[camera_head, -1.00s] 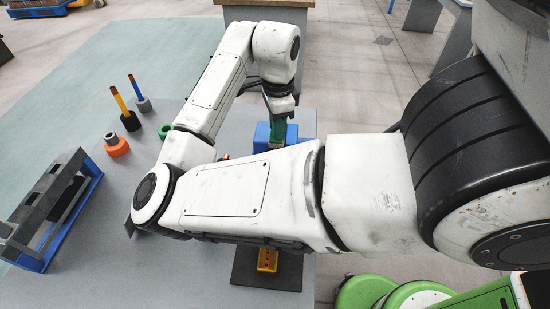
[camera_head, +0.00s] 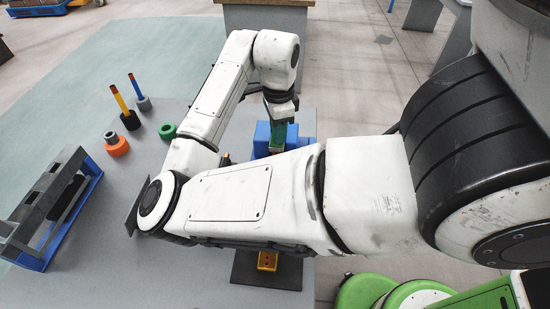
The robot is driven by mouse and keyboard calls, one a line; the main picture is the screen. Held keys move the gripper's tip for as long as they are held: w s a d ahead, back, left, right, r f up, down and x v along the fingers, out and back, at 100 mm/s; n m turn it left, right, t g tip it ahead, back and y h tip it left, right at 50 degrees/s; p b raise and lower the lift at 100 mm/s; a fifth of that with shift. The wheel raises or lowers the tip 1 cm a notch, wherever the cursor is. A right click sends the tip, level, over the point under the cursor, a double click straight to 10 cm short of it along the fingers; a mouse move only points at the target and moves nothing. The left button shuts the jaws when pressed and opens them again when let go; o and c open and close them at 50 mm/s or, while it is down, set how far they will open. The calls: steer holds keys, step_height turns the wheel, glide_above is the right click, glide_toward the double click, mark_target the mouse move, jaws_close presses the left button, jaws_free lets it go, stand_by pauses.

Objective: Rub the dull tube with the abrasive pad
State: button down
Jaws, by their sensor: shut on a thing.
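My gripper (camera_head: 281,108) points down at the far side of the table, shut on a green block (camera_head: 278,133) that looks like the abrasive pad. The pad's lower end is beside or in front of a blue fixture (camera_head: 262,137). Whether the pad touches a tube cannot be told. No dull tube can be made out clearly; my forearm hides much of the table around and below the fixture. A small orange-brown bit (camera_head: 226,159) shows just above my forearm.
The grey table (camera_head: 110,225) holds a blue-framed rack (camera_head: 75,205) at left. Two upright sticks stand in a black base (camera_head: 130,121) and a grey base (camera_head: 143,104), near an orange ring (camera_head: 116,147) and a green ring (camera_head: 167,131).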

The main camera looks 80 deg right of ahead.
steer(key=shift+f, duration=0.25)
stand_by(0.7)
steer(key=shift+a, duration=0.1)
steer(key=shift+s+a, duration=0.15)
steer(key=shift+a, duration=1.95)
steer(key=a, duration=0.1)
steer(key=a+r, duration=0.2)
steer(key=a, duration=0.1)
steer(key=shift+s, duration=0.15)
step_height(320, 180, up, 5)
steer(key=p, duration=0.4)
